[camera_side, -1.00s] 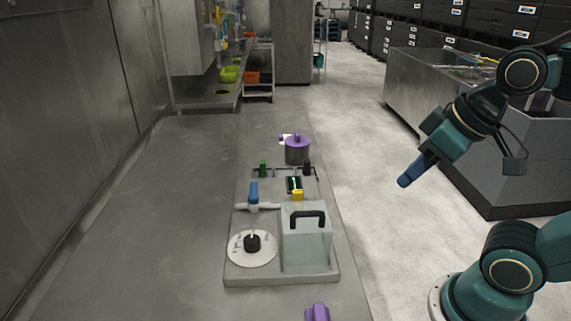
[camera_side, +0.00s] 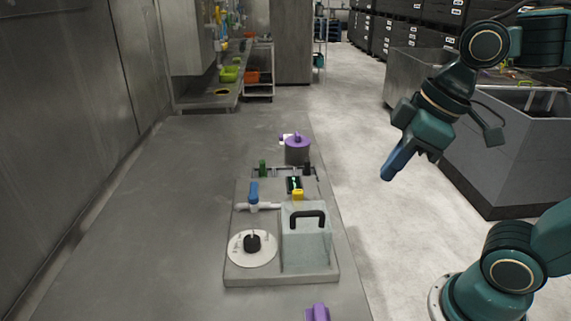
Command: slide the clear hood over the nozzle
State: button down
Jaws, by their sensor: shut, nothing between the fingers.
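The clear hood (camera_side: 305,249), a see-through box with a black handle on its upper front, stands at the right of the grey base plate. To its left, a white pipe fitting with a blue lever (camera_side: 253,193) sits above a white disc (camera_side: 240,259) with a black knob-like piece (camera_side: 252,243) in its middle. This fitting looks like the nozzle, though I cannot tell for sure. The hood is beside it, not over it. My gripper (camera_side: 388,175), with blue fingers, is shut and empty in the air, right of and above the base plate, apart from everything.
A yellow block (camera_side: 298,195) and a small dark panel (camera_side: 294,184) sit just behind the hood. A purple-lidded grey pot (camera_side: 297,150) stands farther back. A purple piece (camera_side: 318,313) lies at the front edge. A steel wall bounds the left; the table's left side is clear.

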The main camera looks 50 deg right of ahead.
jog(key=w+a+n+g+y, duration=0.1)
jog(key=w+a+n+g, duration=0.5)
jog(key=n, duration=1.5)
jog(key=w+a, duration=0.2)
jog(key=a, duration=0.1)
jog(key=shift+w+a+n+g, duration=0.15)
jog(key=shift+w+n+g, duration=0.2)
jog(key=shift+n+g, duration=0.05)
jog(key=shift+f, duration=0.1)
send_over(308, 232)
jog(key=shift+f, duration=4.3)
